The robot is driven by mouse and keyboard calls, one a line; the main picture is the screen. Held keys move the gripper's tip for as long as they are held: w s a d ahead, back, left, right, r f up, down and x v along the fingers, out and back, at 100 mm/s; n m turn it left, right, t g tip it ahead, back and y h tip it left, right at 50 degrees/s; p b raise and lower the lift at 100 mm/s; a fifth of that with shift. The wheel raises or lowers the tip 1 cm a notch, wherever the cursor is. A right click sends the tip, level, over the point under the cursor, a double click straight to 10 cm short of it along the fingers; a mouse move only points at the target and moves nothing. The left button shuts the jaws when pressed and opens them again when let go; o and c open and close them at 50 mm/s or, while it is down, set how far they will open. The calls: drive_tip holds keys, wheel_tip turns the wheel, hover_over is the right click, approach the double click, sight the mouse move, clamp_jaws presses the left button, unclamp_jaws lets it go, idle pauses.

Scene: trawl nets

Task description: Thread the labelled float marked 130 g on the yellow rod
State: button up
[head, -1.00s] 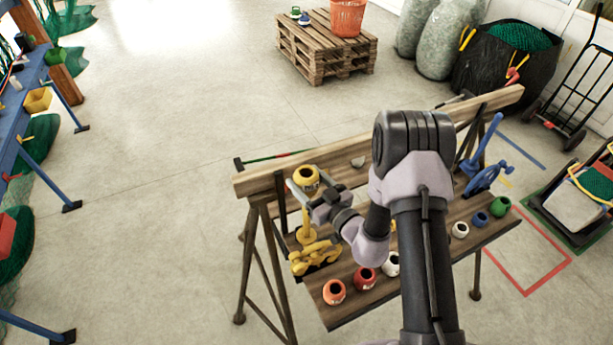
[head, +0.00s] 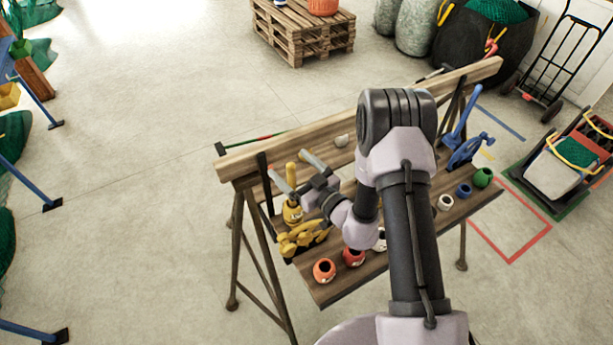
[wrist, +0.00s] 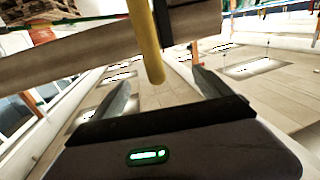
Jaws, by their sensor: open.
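A yellow float (head: 292,213) sits around the lower part of the upright yellow rod (head: 291,175), near its yellow base (head: 302,240) at the left end of the workbench. Its label is too small to read. My gripper (head: 291,164) is open and empty, its fingers on either side of the upper rod, above the float. In the wrist view the yellow rod (wrist: 146,45) shows between the two open fingers (wrist: 160,85); the float is out of that view.
Along the bench shelf (head: 335,290) stand an orange float (head: 324,270), a red float (head: 354,257), white floats (head: 445,203), a blue float (head: 464,190) and a green float (head: 483,177). A blue rod (head: 461,122) stands at right. A wooden beam (head: 250,160) runs behind.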

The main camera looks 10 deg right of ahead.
drive_tip(key=v, duration=1.6)
drive_tip(key=shift+b, duration=0.4)
drive_tip(key=shift+d, duration=0.1)
